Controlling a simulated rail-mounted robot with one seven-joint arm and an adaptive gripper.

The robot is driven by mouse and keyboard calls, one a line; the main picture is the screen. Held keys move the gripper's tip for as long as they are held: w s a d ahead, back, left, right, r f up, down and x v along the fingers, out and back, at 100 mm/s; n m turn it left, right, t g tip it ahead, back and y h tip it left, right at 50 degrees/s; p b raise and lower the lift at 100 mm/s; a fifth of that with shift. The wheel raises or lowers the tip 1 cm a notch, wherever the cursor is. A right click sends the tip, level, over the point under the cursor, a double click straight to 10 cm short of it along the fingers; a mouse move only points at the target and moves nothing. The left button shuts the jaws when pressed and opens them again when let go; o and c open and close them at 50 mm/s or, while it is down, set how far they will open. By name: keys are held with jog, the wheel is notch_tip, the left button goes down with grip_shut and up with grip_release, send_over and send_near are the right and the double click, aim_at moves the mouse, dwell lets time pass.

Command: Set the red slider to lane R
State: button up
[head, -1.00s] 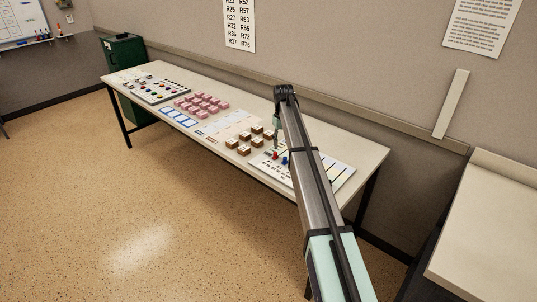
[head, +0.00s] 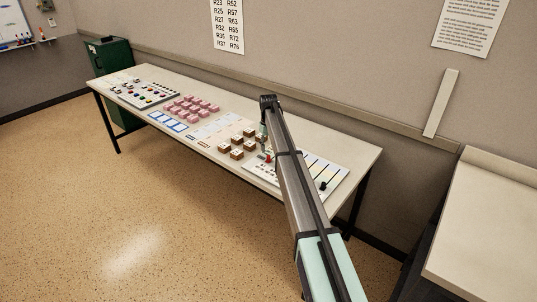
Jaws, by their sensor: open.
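A white slider panel (head: 337,170) lies at the right end of the long table, with dark and yellow lane lines. The red slider (head: 269,158) is a small red knob on the panel's left part, just left of my arm. A black knob (head: 323,186) sits on the panel's front right part. My arm crosses over the panel and hides its middle. My gripper (head: 264,148) hangs below the arm's far end, close to the red slider. It is open, but small and partly hidden; I cannot tell whether it touches the knob. Lane letters are not readable.
Brown blocks (head: 237,142) stand just left of the panel. Pink blocks (head: 190,107), blue-edged cards (head: 167,121) and a button panel (head: 146,93) lie farther left on the table (head: 348,148). A wall stands behind; a cream counter (head: 497,215) is at right.

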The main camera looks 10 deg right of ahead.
aim_at(269, 156)
jog(key=shift+f+p, duration=0.65)
jog(key=shift+f, duration=2.25)
grip_shut()
